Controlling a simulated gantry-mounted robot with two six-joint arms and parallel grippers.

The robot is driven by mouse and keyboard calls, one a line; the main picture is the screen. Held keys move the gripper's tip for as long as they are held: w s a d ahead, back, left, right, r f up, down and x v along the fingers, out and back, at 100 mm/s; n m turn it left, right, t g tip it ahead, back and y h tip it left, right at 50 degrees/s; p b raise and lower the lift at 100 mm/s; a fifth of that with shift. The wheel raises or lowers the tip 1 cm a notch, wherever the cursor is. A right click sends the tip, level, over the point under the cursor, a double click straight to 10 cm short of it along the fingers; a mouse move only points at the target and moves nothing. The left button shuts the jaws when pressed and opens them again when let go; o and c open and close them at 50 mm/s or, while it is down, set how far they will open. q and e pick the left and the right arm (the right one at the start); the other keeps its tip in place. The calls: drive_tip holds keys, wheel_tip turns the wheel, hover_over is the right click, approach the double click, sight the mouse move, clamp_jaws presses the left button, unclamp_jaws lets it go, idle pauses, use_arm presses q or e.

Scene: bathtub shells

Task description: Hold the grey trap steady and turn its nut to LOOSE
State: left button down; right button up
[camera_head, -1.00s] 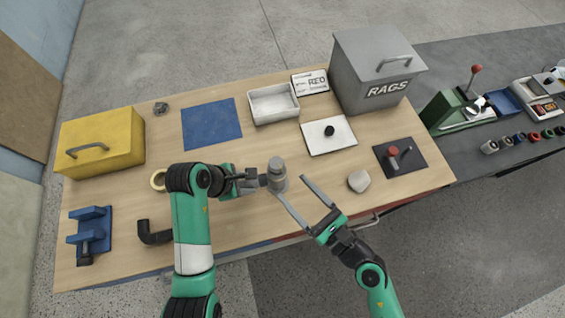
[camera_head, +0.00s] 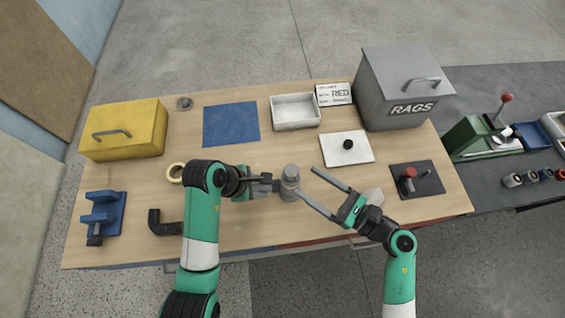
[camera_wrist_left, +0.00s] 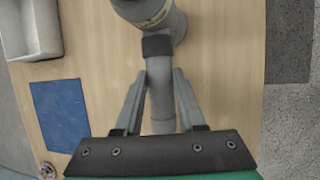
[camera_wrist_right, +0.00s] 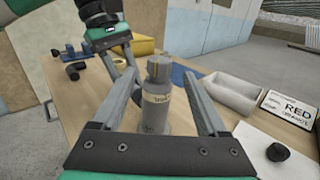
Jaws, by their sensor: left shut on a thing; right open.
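The grey trap (camera_head: 290,185) stands upright near the front middle of the table. It has a rounded top and a side pipe towards the left. My left gripper (camera_head: 268,184) is shut on that side pipe, which also shows between its fingers in the left wrist view (camera_wrist_left: 162,112). A pale band with small lettering (camera_wrist_right: 157,98) circles the trap below its top; I cannot read the lettering surely. My right gripper (camera_head: 310,182) is open to the right of the trap. In the right wrist view its fingers lie on either side of the trap; contact is not visible.
A grey stone-like lump (camera_head: 373,195) lies behind the right gripper. A black elbow pipe (camera_head: 165,224) and a tan ring (camera_head: 175,172) lie left of the left arm. A white plate with a black knob (camera_head: 347,149), white tray (camera_head: 295,111) and blue mat (camera_head: 231,123) lie farther back.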

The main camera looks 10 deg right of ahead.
sight(291, 172)
drive_tip(key=x, duration=0.9)
clamp_jaws()
